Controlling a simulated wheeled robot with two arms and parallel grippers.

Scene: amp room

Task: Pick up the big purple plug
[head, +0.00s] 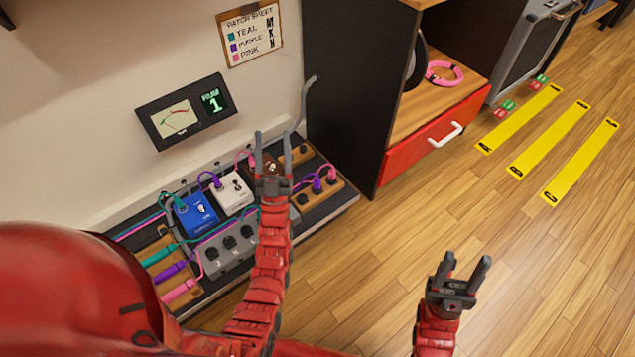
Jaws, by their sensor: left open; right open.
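A long purple plug (170,270) lies at the left end of the pedal board, between a teal plug (158,254) and a pink plug (181,290). Another purple plug (317,185) stands on a wooden block at the board's right end, beside a pink one (332,174). I cannot tell for sure which purple plug is the big one. My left gripper (273,152) is open and empty, over the back right of the board, left of the standing purple plug. My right gripper (467,270) is open and empty above the wooden floor.
The board (346,200) carries a blue pedal (196,216), a white pedal (232,195) and cables. A meter box (186,112) and patch sheet (249,34) are on the wall. A black cabinet with a red drawer (434,137) stands right.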

